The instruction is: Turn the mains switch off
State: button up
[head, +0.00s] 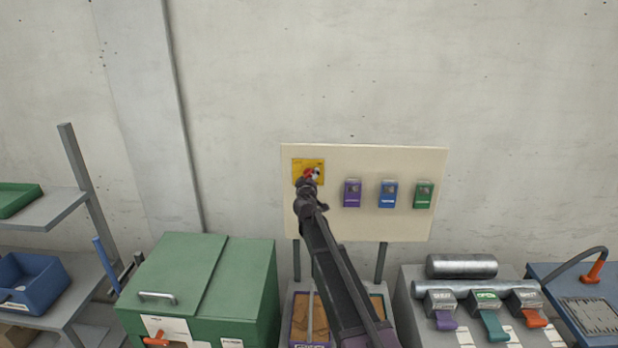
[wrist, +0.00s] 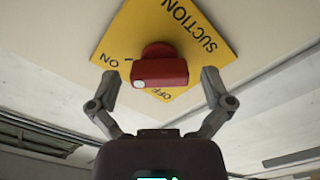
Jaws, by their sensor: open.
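The switch is a red rotary handle (wrist: 165,73) on a yellow plate (head: 300,165) at the upper left of a cream board. In the wrist view the plate (wrist: 204,36) reads SUCTION, with ON at left and OFF below the handle. The handle's end with a pale mark lies between the ON and OFF words; I cannot tell its exact setting. My gripper (wrist: 160,80) is open, one finger on each side of the handle, with visible gaps. In the head view my gripper (head: 308,186) covers the lower part of the plate and some of the red handle.
The cream board (head: 400,225) also carries a purple box (head: 352,193), a blue box (head: 388,194) and a green box (head: 423,195) right of my arm. Below stand a green cabinet (head: 255,275) and a grey bench (head: 407,310) with coloured levers. The wall above is clear.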

jog(key=shift+w, duration=0.4)
jog(key=c, duration=1.1)
jog(key=shift+o, duration=0.2)
